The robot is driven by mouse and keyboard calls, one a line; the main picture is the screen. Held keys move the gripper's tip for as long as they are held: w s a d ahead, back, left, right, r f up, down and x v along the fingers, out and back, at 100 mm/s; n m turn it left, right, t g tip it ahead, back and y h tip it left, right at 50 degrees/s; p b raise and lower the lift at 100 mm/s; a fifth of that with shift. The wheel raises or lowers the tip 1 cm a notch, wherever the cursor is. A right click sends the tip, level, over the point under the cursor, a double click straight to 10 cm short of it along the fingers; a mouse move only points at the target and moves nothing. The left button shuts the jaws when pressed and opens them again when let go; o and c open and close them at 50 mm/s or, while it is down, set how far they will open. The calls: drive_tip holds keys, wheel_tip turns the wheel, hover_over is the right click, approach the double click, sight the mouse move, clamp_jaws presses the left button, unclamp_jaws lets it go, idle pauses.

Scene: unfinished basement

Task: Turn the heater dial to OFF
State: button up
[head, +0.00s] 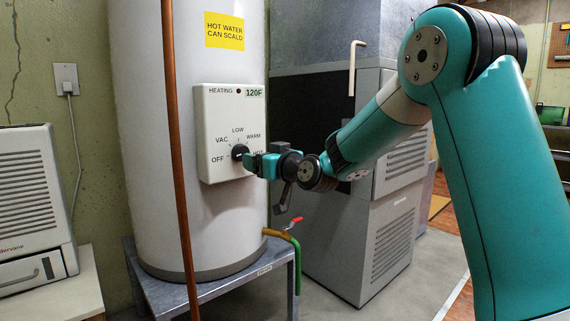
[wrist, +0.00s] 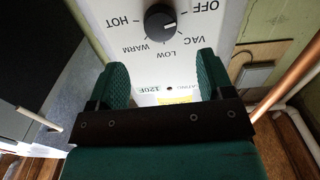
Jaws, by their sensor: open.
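The heater dial (head: 239,152) is a round black knob on a white control panel (head: 215,115) on the water heater. The panel is marked OFF, VAC, LOW, WARM and HOT. In the wrist view, which is upside down, the dial (wrist: 159,22) shows its white pointer mark toward the side between OFF and VAC. My gripper (head: 250,161) is close in front of the panel, beside the dial in the head view. In the wrist view my gripper (wrist: 162,65) is open, with its two green fingers apart and the dial beyond their tips. Nothing is between the fingers.
A copper pipe (head: 176,150) runs vertically in front of the white heater tank (head: 145,120). A red-handled valve (head: 291,224) and green hose are below. A grey furnace unit (head: 365,240) stands to the right. A white appliance (head: 35,200) is at the left.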

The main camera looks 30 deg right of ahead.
drive_tip(key=s+d, duration=0.1)
drive_tip(key=s, duration=0.8)
drive_tip(key=shift+d, duration=0.4)
drive_tip(key=shift+a, duration=0.1)
drive_tip(key=s+a+f+n+g+y+p, duration=0.1)
drive_tip(key=s+a+f+n+g+y, duration=0.15)
drive_tip(key=s+a+g, duration=0.4)
drive_tip(key=s+a+f+n+g+y, duration=0.15)
drive_tip(key=s+a+f+g, duration=0.25)
drive_tip(key=s+a, duration=0.5)
drive_tip(key=s+a+f+g+h, duration=0.1)
drive_tip(key=s+f+g+h, duration=0.2)
drive_tip(key=s+g, duration=0.8)
drive_tip(key=s+r+t+p, duration=0.2)
drive_tip(key=r+p, duration=1.6)
drive_tip(key=p, duration=0.1)
drive_tip(key=s+r+t+p, duration=0.2)
drive_tip(key=r+p, duration=1.7)
drive_tip(key=shift+r+n+p, duration=0.25)
drive_tip(key=shift+n+p, duration=0.05)
drive_tip(key=shift+p, duration=0.05)
drive_tip(key=shift+s+a, duration=0.1)
